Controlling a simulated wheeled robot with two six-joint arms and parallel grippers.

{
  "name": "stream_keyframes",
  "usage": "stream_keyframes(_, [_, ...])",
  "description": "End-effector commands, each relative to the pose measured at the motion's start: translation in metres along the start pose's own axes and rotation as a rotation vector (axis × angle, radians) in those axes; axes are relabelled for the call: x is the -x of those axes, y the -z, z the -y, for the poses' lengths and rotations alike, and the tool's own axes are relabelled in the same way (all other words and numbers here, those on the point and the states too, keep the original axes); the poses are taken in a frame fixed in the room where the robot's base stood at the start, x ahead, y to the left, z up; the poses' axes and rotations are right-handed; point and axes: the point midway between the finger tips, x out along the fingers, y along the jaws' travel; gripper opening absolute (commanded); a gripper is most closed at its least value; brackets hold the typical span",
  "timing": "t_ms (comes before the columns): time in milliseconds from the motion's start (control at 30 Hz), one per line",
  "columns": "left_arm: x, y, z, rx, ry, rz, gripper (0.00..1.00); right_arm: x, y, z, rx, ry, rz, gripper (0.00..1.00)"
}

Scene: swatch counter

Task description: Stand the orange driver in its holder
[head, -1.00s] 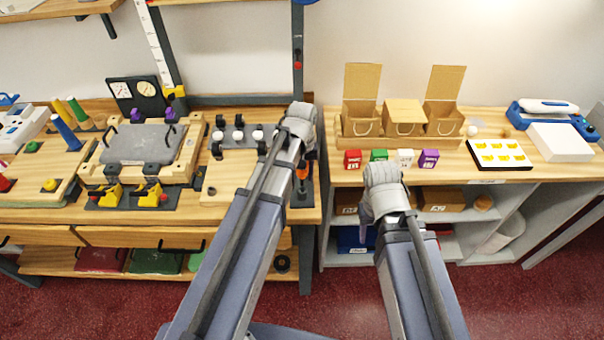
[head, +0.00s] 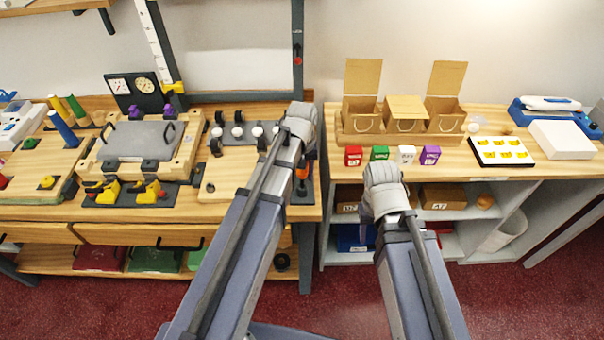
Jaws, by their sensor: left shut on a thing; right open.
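The orange driver (head: 302,173) shows as a small orange patch at the right end of the left bench, mostly hidden behind my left wrist. My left gripper (head: 303,160) is shut on it, with its fingertips largely covered by the arm. A dark plate (head: 302,192) lies on the bench just below the orange patch. It may be part of the holder, but I cannot tell whether the driver is in it or above it. My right gripper (head: 372,212) is open and empty in front of the right bench, its fingers mostly hidden by its wrist.
A pale wooden board (head: 222,182) and a rail with white knobs (head: 238,132) lie left of my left gripper. A grey-topped fixture (head: 140,140) stands further left. Small coloured boxes (head: 379,153) and open cartons (head: 360,110) stand on the right bench behind my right gripper.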

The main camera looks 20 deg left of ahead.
Motion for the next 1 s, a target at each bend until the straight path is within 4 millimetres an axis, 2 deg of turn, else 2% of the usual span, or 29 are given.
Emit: stream_keyframes(1000, [-0.0095,0.0000,0.0000,0.000,0.000,0.000,0.00,-0.0095,0.0006,0.0009,0.000,0.000,0.000,0.50])
